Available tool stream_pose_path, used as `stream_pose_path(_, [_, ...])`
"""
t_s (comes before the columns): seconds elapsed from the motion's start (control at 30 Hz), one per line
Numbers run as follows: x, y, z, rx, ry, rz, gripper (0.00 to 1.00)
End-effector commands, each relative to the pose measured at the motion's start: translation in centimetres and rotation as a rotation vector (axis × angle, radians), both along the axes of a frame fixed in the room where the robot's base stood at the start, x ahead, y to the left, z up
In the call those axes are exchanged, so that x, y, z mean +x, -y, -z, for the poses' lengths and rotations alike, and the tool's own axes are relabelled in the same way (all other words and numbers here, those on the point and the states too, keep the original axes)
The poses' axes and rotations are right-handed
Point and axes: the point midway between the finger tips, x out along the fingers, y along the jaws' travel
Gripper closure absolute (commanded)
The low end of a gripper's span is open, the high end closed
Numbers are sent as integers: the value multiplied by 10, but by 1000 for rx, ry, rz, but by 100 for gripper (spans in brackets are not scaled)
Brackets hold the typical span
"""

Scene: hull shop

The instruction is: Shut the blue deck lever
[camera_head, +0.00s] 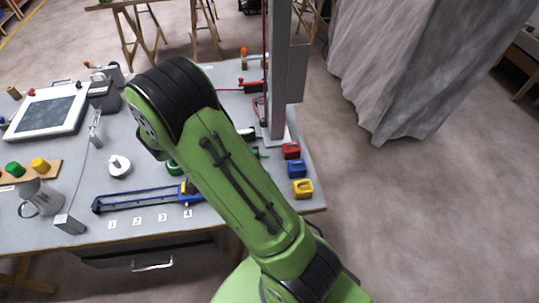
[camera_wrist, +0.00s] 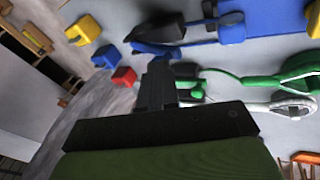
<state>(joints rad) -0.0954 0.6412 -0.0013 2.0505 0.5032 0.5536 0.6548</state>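In the wrist view, a blue piece with dark parts (camera_wrist: 155,49) lies beyond my fingers. It looks like the blue deck lever, but its handle position is hard to make out. A dark bar (camera_wrist: 160,32) lies close beside it. My gripper (camera_wrist: 157,84) points down over the table, its dark fingers close together, with nothing clearly seen between them. The fingertips appear near the blue piece and beside a green fitting (camera_wrist: 192,91); contact cannot be told. In the head view my green arm hides the gripper and this spot.
Red (camera_head: 291,151), blue (camera_head: 296,169) and yellow (camera_head: 302,189) blocks line the table's right edge. A grey post (camera_head: 279,70) stands behind them. A long blue frame (camera_head: 150,198) lies at the front. A green loop (camera_wrist: 240,80) is right of my fingers.

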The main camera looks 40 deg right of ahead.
Motion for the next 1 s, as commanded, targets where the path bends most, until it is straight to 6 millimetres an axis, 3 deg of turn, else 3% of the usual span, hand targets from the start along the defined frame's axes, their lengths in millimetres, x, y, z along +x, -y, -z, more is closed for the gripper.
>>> stream_pose_path(0.3, [10,-15,28,-193,-132,-1,100])
stream_pose_path(0.43, [12,-17,34,-196,-135,3,100])
stream_pose_path(1.0, [14,-20,42,-192,-133,1,100])
